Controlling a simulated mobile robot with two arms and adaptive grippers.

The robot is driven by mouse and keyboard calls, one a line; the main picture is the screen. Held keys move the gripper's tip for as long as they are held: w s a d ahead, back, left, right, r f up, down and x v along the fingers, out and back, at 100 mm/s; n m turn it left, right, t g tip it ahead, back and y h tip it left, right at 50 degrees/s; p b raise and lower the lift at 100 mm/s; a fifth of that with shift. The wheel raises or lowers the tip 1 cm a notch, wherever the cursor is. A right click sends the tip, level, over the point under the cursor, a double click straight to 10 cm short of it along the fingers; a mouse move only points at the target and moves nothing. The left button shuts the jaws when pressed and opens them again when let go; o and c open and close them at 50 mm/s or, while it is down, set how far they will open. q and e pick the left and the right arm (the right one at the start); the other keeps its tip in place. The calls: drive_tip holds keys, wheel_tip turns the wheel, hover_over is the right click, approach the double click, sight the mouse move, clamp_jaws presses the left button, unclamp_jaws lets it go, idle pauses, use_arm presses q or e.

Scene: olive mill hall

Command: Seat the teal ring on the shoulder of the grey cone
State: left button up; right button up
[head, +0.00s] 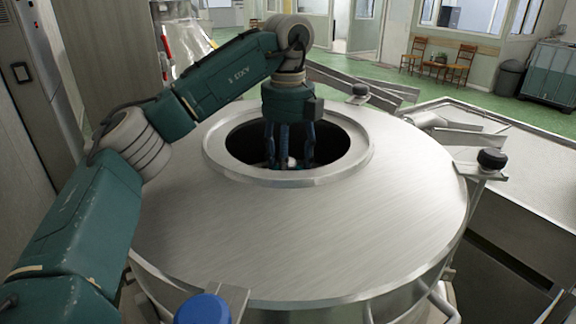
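My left gripper (289,160) points straight down into the dark round opening of a steel vessel. Its dark blue fingers stand apart and their tips are inside the opening. A small pale grey shape (291,162) shows low between the fingers; I cannot tell whether it is the grey cone. I cannot make out the teal ring, and the fingers and the dark hide whatever is between or below the tips. Whether the gripper holds anything is unclear. My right gripper is not in view.
The vessel's wide steel top (330,235) has a raised rim (345,178) around the opening. Clamps with black knobs (492,158) stand at its edge, and a blue knob (203,309) is at the front. A flat steel surface (520,160) lies at right. Chairs stand far back.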

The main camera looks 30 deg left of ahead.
use_arm(q)
drive_tip(key=shift+f+b, duration=0.35)
drive_tip(key=shift+f, duration=0.1)
idle(0.5)
drive_tip(key=o, duration=1.3)
drive_tip(key=shift+o, duration=0.2)
wheel_tip(320, 180, up, 11)
drive_tip(key=shift+r, duration=0.5)
